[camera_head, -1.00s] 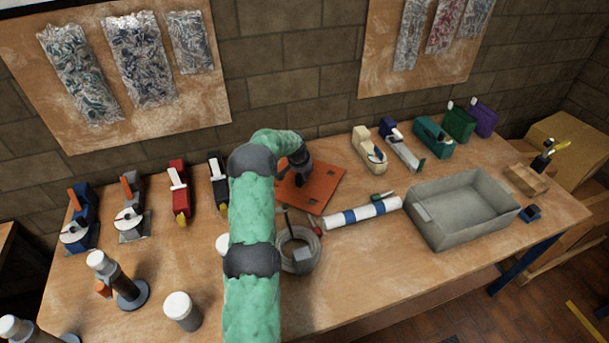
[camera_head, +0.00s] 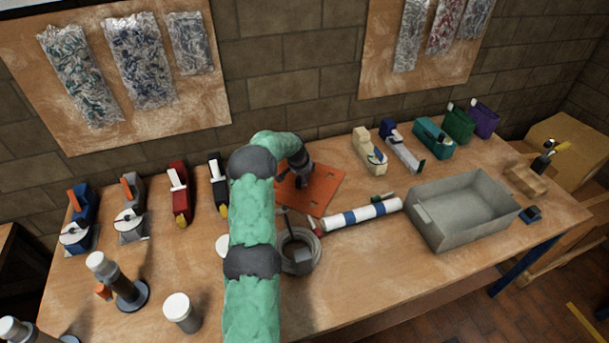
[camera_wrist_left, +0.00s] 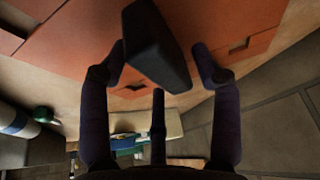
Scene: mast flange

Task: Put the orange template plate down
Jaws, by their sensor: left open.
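The orange template plate (camera_head: 323,194) lies at the back middle of the workbench and looks flat on the wood. It also fills much of the upper part of the left wrist view (camera_wrist_left: 215,32), with small slots in it. A dark block-shaped grip (camera_wrist_left: 155,45) stands up from the plate. My left gripper (camera_wrist_left: 159,58) is open, with one finger on each side of this grip and visible gaps beside it. In the head view my left gripper (camera_head: 303,181) is over the plate and partly hides it. My right gripper is not in view.
A rolled white and blue sheet (camera_head: 362,213) and a grey bin (camera_head: 465,210) are right of the plate. Tape dispensers, one red (camera_head: 180,193), stand on the left. Several more stand back right. The front middle is bare wood.

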